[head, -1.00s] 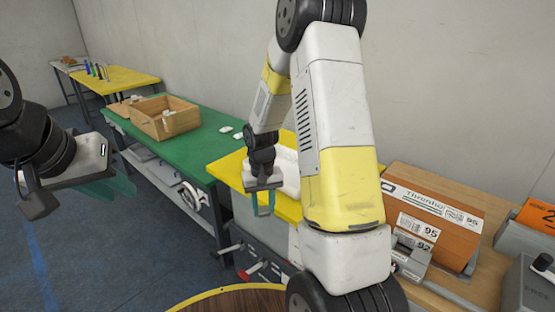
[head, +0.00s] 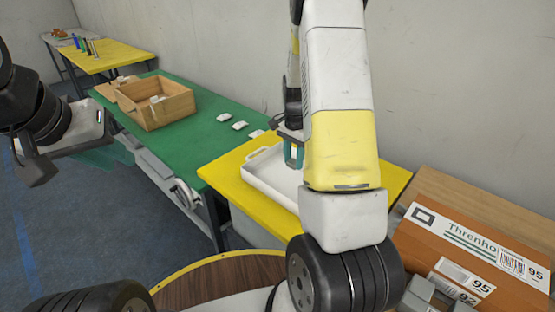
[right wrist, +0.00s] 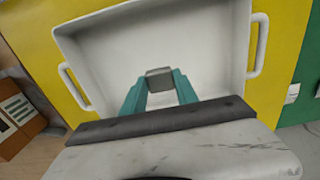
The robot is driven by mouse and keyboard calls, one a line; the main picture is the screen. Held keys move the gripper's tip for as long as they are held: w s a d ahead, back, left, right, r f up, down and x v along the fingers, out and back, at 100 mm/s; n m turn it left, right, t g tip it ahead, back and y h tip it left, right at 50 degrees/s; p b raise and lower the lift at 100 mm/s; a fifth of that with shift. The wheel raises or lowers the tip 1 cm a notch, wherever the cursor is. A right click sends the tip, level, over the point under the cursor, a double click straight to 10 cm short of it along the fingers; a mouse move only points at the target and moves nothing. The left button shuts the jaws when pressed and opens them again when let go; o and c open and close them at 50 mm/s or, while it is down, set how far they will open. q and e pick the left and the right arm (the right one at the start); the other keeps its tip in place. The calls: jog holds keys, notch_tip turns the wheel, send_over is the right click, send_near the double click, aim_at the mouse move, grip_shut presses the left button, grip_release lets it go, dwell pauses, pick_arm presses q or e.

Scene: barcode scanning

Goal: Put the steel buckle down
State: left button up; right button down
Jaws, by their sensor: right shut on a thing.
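My right gripper (right wrist: 159,88) has teal fingers shut on the steel buckle (right wrist: 159,78), a small grey block at the fingertips in the right wrist view. Behind the buckle lies the inside of a white tray (right wrist: 105,60) with a handle on each side. I cannot tell the height of the buckle over the tray floor. In the head view the right gripper (head: 293,155) points down at the tray (head: 262,186), partly hidden by my arm; the buckle is not discernible there. My left gripper (head: 106,158) hangs at the left, away from the tray; its finger gap is unclear.
The tray stands on a yellow table (head: 225,173). Beside it a green table (head: 200,142) holds a wooden bin (head: 155,105) and several small white pieces (head: 239,125). A cardboard box (head: 470,245) stands at the right. A grey wall runs behind the tables.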

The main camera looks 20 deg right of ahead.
aim_at(292, 181)
jog(key=shift+f, duration=3.2)
jog(key=c, duration=0.9)
grip_release()
jog(key=shift+f, duration=0.1)
jog(key=shift+c, duration=0.2)
